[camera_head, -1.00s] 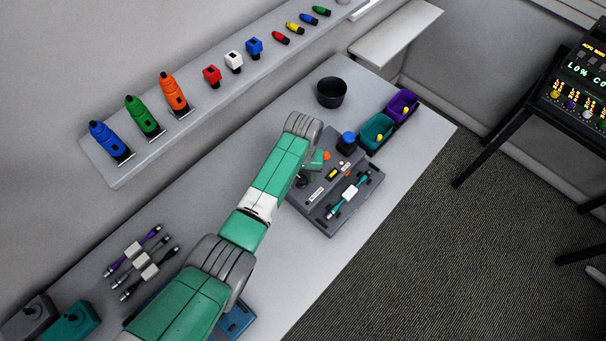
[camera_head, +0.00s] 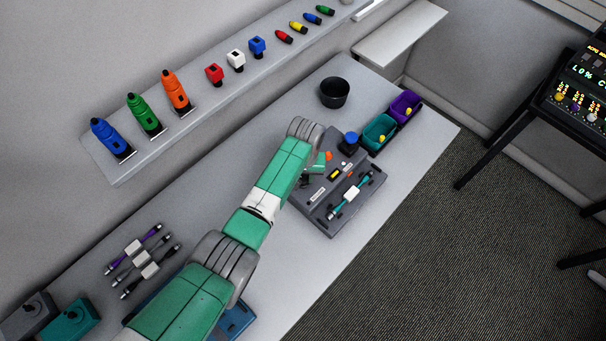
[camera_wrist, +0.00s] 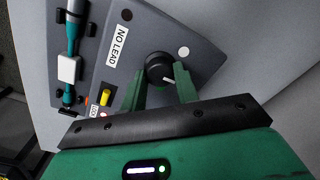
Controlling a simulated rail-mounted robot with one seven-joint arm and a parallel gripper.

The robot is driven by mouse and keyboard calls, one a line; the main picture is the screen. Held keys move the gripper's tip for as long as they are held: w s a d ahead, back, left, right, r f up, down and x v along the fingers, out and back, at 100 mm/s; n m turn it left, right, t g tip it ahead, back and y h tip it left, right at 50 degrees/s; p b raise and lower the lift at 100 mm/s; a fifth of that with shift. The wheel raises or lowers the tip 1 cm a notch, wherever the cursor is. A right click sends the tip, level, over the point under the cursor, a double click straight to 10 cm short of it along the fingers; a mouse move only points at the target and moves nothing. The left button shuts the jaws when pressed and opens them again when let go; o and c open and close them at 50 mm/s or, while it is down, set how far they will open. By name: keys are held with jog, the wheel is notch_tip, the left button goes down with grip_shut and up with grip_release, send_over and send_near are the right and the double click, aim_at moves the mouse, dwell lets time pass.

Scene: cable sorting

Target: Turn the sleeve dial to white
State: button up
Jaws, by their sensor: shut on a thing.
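The sleeve dial (camera_wrist: 156,64) is a round black knob on the grey panel, seen in the wrist view. Its white pointer line faces the lower right of that picture, away from the white dot (camera_wrist: 184,51) to the right of the knob. A dark dot (camera_wrist: 127,15) is on the panel above left. My gripper (camera_wrist: 160,76) is shut on the dial, with a green finger on each side of it. In the head view my arm reaches the left part of the grey board (camera_head: 318,222), and the grip itself is mostly hidden there.
A teal cable (camera_wrist: 73,32) with a white block lies on the board beside the NO LEAD label (camera_wrist: 119,46). A yellow switch (camera_wrist: 105,97) is close to the gripper's left finger. A blue-topped post (camera_head: 350,140) and teal (camera_head: 366,143) and purple bins (camera_head: 391,112) stand beyond.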

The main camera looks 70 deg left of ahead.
aim_at(303, 177)
jog(key=n, duration=0.5)
jog(key=shift+n+p, duration=0.3)
jog(key=shift+p, duration=0.05)
jog(key=n, duration=0.5)
jog(key=shift+n, duration=0.4)
jog(key=o, duration=1)
jog(key=shift+c, duration=0.2)
notch_tip(303, 177, up, 8)
jog(key=shift+a+f+p, duration=0.1)
jog(key=shift+p, duration=0.4)
jog(key=shift+w, duration=0.1)
